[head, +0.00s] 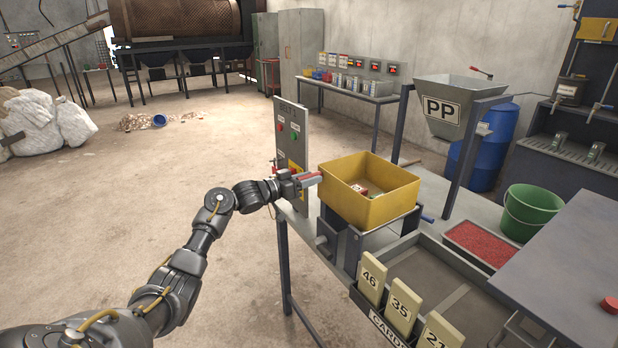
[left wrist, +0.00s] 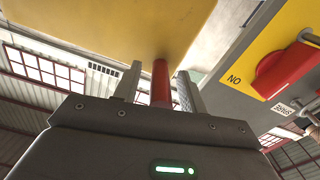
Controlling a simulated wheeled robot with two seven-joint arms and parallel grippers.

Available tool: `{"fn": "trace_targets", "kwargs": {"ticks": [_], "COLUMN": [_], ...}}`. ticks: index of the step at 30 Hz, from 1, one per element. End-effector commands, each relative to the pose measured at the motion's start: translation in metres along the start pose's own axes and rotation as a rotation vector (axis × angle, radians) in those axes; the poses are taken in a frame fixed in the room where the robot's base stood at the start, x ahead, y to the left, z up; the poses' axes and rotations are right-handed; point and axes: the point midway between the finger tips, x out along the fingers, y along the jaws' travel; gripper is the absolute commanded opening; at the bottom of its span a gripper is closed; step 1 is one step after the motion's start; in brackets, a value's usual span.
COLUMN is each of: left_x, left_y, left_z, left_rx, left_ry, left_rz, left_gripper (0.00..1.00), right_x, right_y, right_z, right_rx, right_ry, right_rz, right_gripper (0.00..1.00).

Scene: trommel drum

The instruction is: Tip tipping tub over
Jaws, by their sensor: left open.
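The yellow tipping tub (head: 365,205) stands upright on a metal frame on the bench, with a few small red and pale pieces inside. A red handle (head: 311,180) sticks out from its left side. My left gripper (head: 300,181) is at this handle. In the left wrist view, the red handle (left wrist: 160,80) lies between the two open fingers of my left gripper (left wrist: 158,88), with the yellow tub wall (left wrist: 110,25) just beyond. The fingers look apart from the handle. My right gripper is not in view.
A grey control panel (head: 292,130) with buttons stands close behind my left gripper; its red rotary switch (left wrist: 287,70) is near in the wrist view. A PP hopper (head: 455,105), green bucket (head: 530,210) and numbered cards (head: 404,306) are to the right.

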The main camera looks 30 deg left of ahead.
Motion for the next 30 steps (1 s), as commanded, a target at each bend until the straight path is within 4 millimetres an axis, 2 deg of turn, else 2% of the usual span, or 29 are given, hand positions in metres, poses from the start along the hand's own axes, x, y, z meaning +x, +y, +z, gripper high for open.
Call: {"fn": "trace_targets", "kwargs": {"ticks": [8,18,30], "left_x": [0.0021,0.0019,0.0019], "left_y": [0.0000,0.0000,0.0015], "left_z": [0.0002,0.0001,-0.0033], "left_rx": [0.000,0.000,0.013], "left_ry": [0.000,0.000,0.000], "left_rz": [0.000,0.000,0.000], "left_gripper": [0.41,0.00,0.00], "right_x": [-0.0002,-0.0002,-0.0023], "right_y": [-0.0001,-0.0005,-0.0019], "right_z": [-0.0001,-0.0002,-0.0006], "right_rx": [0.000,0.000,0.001], "right_ry": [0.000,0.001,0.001], "right_rz": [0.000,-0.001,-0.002], "right_gripper": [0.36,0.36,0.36]}}
